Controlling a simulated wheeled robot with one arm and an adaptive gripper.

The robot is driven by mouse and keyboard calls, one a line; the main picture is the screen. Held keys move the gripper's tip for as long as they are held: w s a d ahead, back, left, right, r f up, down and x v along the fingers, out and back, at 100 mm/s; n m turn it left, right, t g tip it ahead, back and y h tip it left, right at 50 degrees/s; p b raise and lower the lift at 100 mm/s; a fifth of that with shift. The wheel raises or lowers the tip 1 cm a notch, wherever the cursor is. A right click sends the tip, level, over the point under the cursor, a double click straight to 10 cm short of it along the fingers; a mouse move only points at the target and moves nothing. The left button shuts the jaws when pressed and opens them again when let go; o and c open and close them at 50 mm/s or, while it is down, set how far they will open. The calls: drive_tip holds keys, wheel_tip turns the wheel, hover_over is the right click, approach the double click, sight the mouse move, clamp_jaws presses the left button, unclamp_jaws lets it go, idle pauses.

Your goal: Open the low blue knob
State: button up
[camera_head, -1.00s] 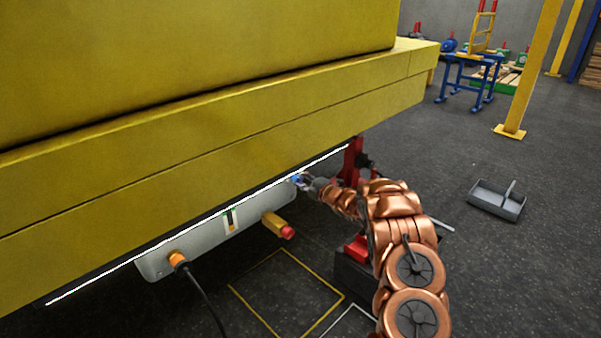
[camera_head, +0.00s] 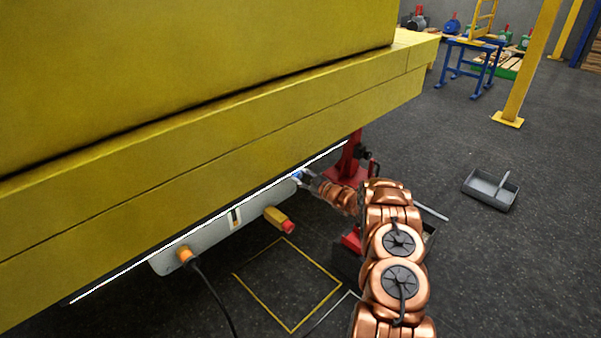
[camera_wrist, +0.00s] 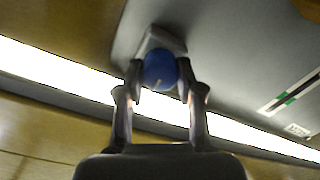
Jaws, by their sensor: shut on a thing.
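The low blue knob (camera_wrist: 160,71) is a round blue ball seen in the wrist view, set in front of a grey mount on the grey panel. In the head view the knob (camera_head: 297,175) is a small blue spot at the right end of the grey box, under the yellow boom. My gripper (camera_wrist: 160,92) has one finger on each side of the knob and is shut on it. In the head view my gripper (camera_head: 306,179) reaches in from the right and partly hides the knob.
The grey box (camera_head: 205,240) carries a yellow part with a red tip (camera_head: 280,219) and an orange plug with a black cable (camera_head: 184,254). The yellow boom (camera_head: 230,160) hangs close above. A red stand (camera_head: 347,165) is behind my arm. A grey tray (camera_head: 490,190) lies right.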

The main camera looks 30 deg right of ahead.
drive_tip(key=m+p, duration=0.1)
drive_tip(key=m, duration=0.4)
drive_tip(key=shift+p, duration=0.35)
idle(0.4)
drive_tip(key=o, duration=1.2)
drive_tip(key=shift+c, duration=0.2)
drive_tip(key=v, duration=1.2)
drive_tip(key=shift+f, duration=0.15)
